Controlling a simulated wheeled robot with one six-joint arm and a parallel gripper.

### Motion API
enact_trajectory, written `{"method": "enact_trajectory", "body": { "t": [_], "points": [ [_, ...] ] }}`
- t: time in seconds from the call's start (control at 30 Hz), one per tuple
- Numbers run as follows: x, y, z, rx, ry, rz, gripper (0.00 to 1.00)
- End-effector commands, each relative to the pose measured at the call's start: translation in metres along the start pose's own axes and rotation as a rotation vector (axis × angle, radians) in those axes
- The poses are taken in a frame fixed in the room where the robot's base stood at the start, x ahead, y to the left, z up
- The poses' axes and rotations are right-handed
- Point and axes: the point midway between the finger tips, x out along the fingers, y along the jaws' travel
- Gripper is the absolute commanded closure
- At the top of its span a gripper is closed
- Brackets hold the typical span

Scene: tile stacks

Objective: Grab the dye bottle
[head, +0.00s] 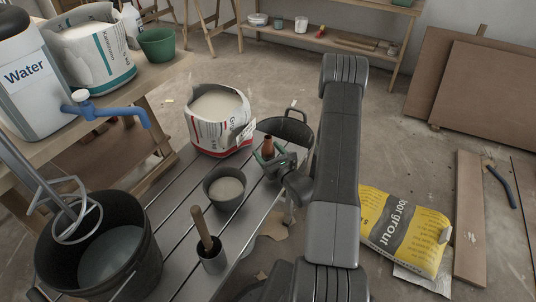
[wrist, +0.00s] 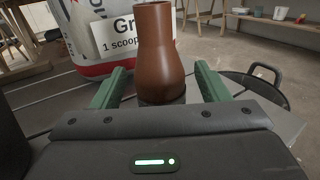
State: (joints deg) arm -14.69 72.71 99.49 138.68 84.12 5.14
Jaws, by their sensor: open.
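The dye bottle is a small reddish-brown bottle (head: 268,146) near the far end of the grey slatted bench. In the wrist view the brown bottle (wrist: 155,48) stands upright in the middle, its base hidden by my gripper's body. My gripper (head: 270,156) is low at the bench's far end with its green fingers apart. In the wrist view my gripper (wrist: 160,75) is open, one finger on each side of the bottle, with a visible gap on both sides.
An open white bag (head: 216,120) stands left of the bottle. A grey bowl (head: 224,188), a cup with a wooden-handled tool (head: 208,250) and a black bucket (head: 95,255) are nearer. A black-handled pan or bucket (head: 288,128) is behind. A yellow grout bag (head: 405,232) lies on the floor.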

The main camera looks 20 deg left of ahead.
Motion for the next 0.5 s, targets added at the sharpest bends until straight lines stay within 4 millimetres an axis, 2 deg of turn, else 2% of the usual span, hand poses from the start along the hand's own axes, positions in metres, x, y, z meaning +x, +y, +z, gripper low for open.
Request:
{"method": "enact_trajectory", "body": {
  "t": [0.13, 0.4, 0.5],
  "points": [
    [0.017, 0.001, 0.0, -0.001, -0.001, 0.001, 0.31],
    [0.019, 0.0, 0.0, 0.0, 0.0, 0.0, 0.31],
    [0.019, 0.0, 0.0, 0.0, 0.0, 0.0, 0.51]
  ]
}}
